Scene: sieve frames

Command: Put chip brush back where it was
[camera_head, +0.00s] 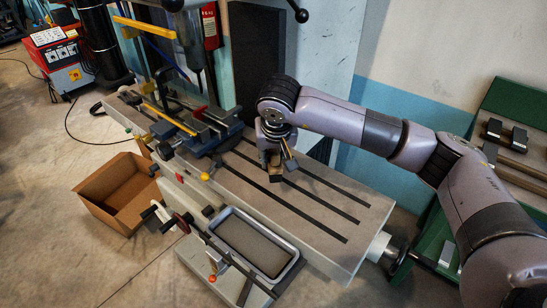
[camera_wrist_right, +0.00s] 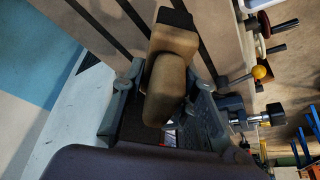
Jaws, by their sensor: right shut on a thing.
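The chip brush (camera_head: 275,173) has a tan wooden body. In the right wrist view the brush (camera_wrist_right: 167,88) sits between the two finger pads, with a dark end at the top of the picture. My right gripper (camera_head: 274,152) points down over the slotted machine table (camera_head: 325,205) and is shut on the brush. The right gripper also shows in the wrist view (camera_wrist_right: 165,105). The brush is low over the table; I cannot tell whether it touches. My left gripper is not in view.
A blue vise (camera_head: 215,128) stands on the table left of the gripper, under the drill spindle (camera_head: 198,75). A metal tray (camera_head: 294,268) lies in front. An open cardboard box (camera_head: 112,178) is on the floor at left. A green cart (camera_head: 512,98) stands at right. The table's right part is clear.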

